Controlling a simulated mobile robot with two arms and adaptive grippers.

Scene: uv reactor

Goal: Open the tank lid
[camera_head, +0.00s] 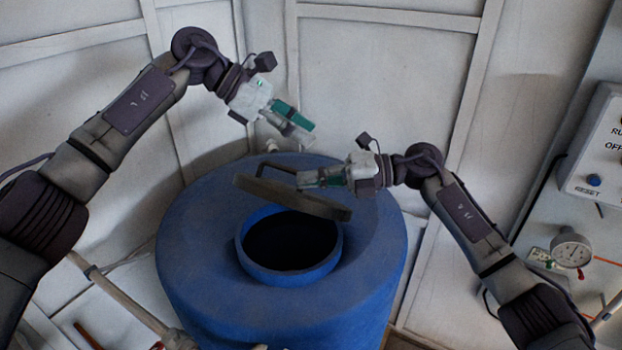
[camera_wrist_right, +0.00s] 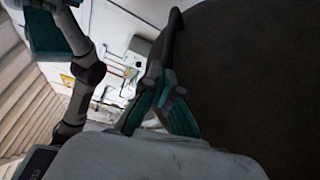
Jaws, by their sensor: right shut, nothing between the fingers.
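The blue tank (camera_head: 190,250) stands in the middle of the head view. Its round opening (camera_head: 290,245) is partly uncovered and dark inside. The dark lid (camera_head: 285,199) is raised and tilted above the back of the opening, with a bar handle (camera_head: 262,168) at its left. My right gripper (camera_head: 303,179) is shut with nothing held, close beside the lid. In the right wrist view its fingers (camera_wrist_right: 165,100) are by the large dark lid (camera_wrist_right: 245,60); contact is unclear. My left gripper (camera_head: 298,124) is above and behind the lid, apart from it; its finger gap is unclear.
A control box (camera_head: 600,150) with a blue button and a dial gauge (camera_head: 571,250) are on the right. White panelled walls (camera_head: 385,80) stand close behind the tank. A pipe (camera_head: 125,298) runs along the tank's left front.

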